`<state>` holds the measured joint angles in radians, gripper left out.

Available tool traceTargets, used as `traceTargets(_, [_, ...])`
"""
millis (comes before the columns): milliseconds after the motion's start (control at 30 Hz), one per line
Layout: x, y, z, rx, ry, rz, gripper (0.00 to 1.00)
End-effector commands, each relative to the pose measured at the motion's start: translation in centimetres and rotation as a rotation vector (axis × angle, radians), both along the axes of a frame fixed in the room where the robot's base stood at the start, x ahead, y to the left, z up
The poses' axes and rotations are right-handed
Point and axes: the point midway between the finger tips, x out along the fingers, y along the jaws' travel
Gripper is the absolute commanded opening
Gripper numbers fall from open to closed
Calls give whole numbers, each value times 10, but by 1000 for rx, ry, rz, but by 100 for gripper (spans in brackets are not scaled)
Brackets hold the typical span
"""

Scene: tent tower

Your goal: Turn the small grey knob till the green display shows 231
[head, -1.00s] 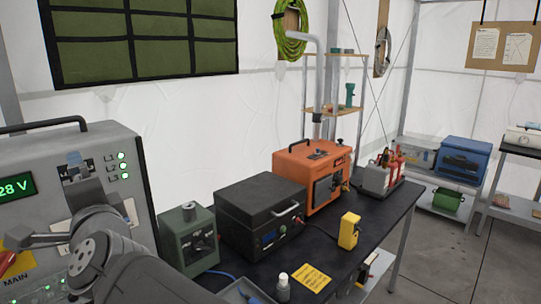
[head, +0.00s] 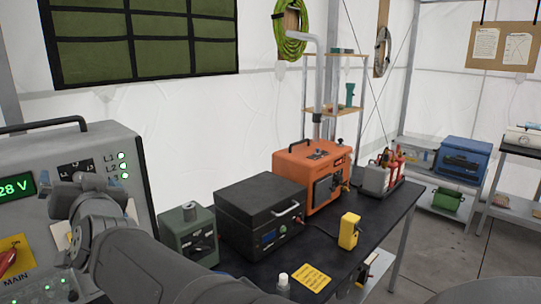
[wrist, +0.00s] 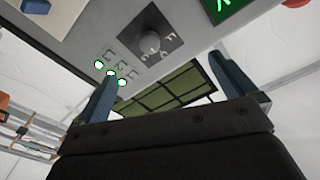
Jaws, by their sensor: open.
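The green display (head: 17,187) is on the grey power panel (head: 100,145) at the left of the head view. Its visible part reads "28 V", and its left side is cut off by the picture edge. In the wrist view a corner of the display (wrist: 226,8) shows at the top. The small grey knob (wrist: 150,42) sits on a dark square plate in the wrist view. My gripper (wrist: 165,75) is open and empty, its two fingers apart, with the knob beyond and between their tips, not touched. In the head view my arm hides most of the knob.
Green lamps (head: 122,167) glow beside the knob plate. A red handle (head: 8,262) is at the lower left of the panel. A green box (head: 188,235), a black case (head: 258,215) and an orange unit (head: 310,175) stand on the dark bench to the right.

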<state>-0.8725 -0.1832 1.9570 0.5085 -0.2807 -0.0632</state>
Motion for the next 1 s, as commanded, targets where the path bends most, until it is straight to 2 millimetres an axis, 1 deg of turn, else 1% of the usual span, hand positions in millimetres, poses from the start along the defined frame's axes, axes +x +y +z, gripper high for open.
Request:
traceTargets(300, [1, 1, 0, -14, -13, 0, 100])
traceTargets(367, [0, 0, 0, -14, -13, 0, 90])
traceTargets(400, [-1, -1, 0, -13, -12, 2, 82])
traceTargets(467, [-4, -4, 1, -10, -12, 9, 71])
traceTargets(500, [-9, -8, 3, -5, -12, 18, 63])
traceTargets(567, [-18, -16, 5, 2, -12, 34, 51])
traceTargets(600, [-25, -23, 6, 5, -9, 45, 47])
traceTargets(700, [-44, -44, 5, 9, 2, 71, 47])
traceTargets(800, [-61, -63, 0, 6, 19, 83, 47])
traceTargets(900, [-74, -80, -6, 1, 34, 82, 47])
traceTargets(1000, [-81, -92, -12, -2, 47, 76, 47])
